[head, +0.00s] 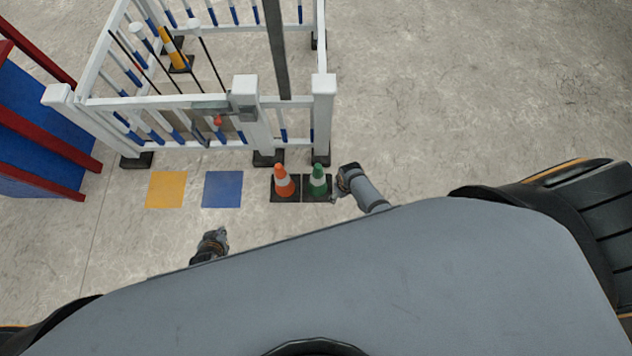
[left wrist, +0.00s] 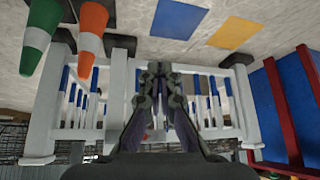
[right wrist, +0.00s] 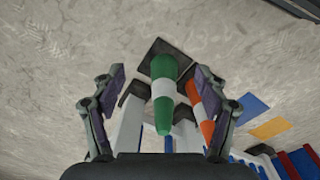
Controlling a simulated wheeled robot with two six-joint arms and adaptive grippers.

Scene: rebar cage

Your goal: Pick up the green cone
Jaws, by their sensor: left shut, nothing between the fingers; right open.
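The green cone (head: 318,180) with a white band stands upright on a dark square base on the floor, just right of the orange cone (head: 285,183). My right gripper (head: 341,190) is close to the green cone's right side in the head view. In the right wrist view its open fingers (right wrist: 158,74) frame the green cone (right wrist: 164,68), and no contact is clear. My left gripper (head: 222,234) is shut and empty, lower left of the cones. The left wrist view shows its closed fingers (left wrist: 154,68), with the green cone (left wrist: 38,40) off at upper left.
A white fence-like cage (head: 245,110) with blue-banded bars stands right behind the cones. A blue floor square (head: 222,189) and a yellow one (head: 166,189) lie left of them. A blue and red structure (head: 40,130) is at far left. The floor at right is clear.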

